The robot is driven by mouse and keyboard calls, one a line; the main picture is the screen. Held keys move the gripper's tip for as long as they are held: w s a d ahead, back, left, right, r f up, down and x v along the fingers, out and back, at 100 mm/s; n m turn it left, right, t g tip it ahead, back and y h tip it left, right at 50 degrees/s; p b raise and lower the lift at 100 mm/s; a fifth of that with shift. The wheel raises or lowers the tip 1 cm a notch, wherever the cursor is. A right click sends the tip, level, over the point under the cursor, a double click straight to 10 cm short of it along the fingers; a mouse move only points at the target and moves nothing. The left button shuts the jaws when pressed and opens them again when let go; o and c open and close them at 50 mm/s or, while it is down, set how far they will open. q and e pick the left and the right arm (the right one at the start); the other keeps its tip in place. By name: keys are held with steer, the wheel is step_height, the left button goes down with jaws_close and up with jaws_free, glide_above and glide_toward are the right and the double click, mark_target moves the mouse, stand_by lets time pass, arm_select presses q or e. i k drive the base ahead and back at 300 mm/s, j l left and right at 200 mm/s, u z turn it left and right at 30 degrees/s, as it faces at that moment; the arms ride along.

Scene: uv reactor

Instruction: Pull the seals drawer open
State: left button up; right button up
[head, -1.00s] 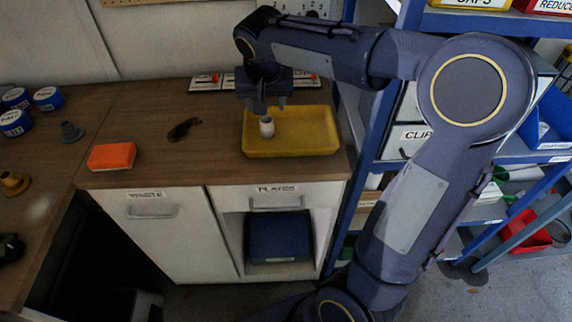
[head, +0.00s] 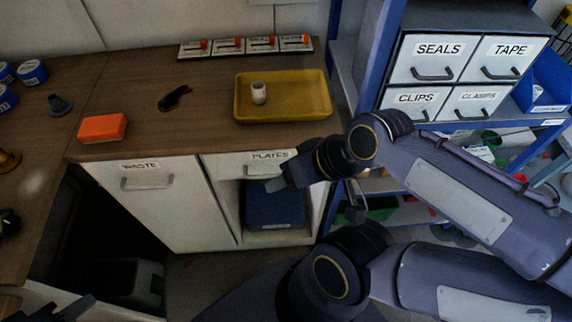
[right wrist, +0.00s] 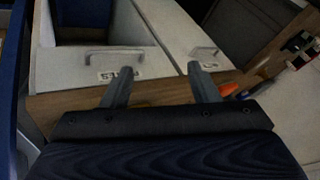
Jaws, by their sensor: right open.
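The seals drawer (head: 437,58) is the upper left drawer of a grey unit on the blue shelf, at the right of the head view. Its front is white with a dark bar handle (head: 432,75), and it looks shut. My right gripper (right wrist: 160,85) is open and empty in the right wrist view, fingers towards the plates drawer front. In the head view it is low in front of the counter, left of and below the seals drawer, apart from it. My left gripper (head: 75,308) shows only in part at the lower left edge, away from the drawers; its opening is unclear.
The tape (head: 502,58), clips (head: 417,100) and clamps (head: 473,103) drawers adjoin the seals drawer. A yellow tray (head: 300,108) holding a white cup (head: 258,93) and an orange block (head: 103,128) sit on the counter. The plates drawer (head: 245,164) is below.

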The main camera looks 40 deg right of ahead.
mark_target(436, 56)
steer(key=z, duration=2.25)
steer(key=k+l, duration=0.1)
